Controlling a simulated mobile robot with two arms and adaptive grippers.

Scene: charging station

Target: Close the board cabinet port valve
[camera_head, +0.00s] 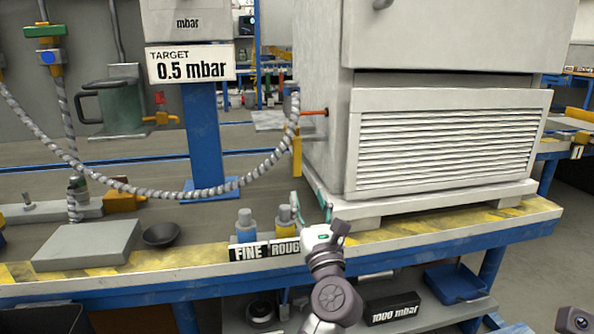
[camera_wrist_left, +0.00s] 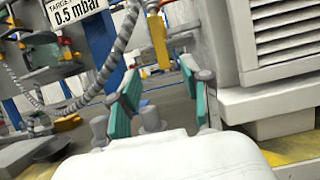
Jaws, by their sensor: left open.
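The board cabinet (camera_head: 405,40) is a large light-grey box with a louvred front. At its left side is the port, with a red-orange stem (camera_head: 313,112) and a yellow upright part (camera_head: 297,150) that looks like the valve handle. A braided hose (camera_head: 255,172) runs to it. In the left wrist view, the yellow part (camera_wrist_left: 159,42) hangs vertically beyond the fingers. My left gripper (camera_head: 312,207) is open and empty in front of and below the port, apart from it. Its teal-padded fingers (camera_wrist_left: 158,92) are spread in the wrist view. My right gripper is not visible.
Two knobs with blue (camera_head: 246,227) and yellow (camera_head: 284,220) bodies, labelled FINE and ROUGH, stand at the bench edge beside my left gripper. A blue post (camera_head: 202,135) with a 0.5 mbar sign (camera_head: 190,63) stands left. A grey block (camera_head: 88,246) and dark bowl (camera_head: 162,234) lie further left.

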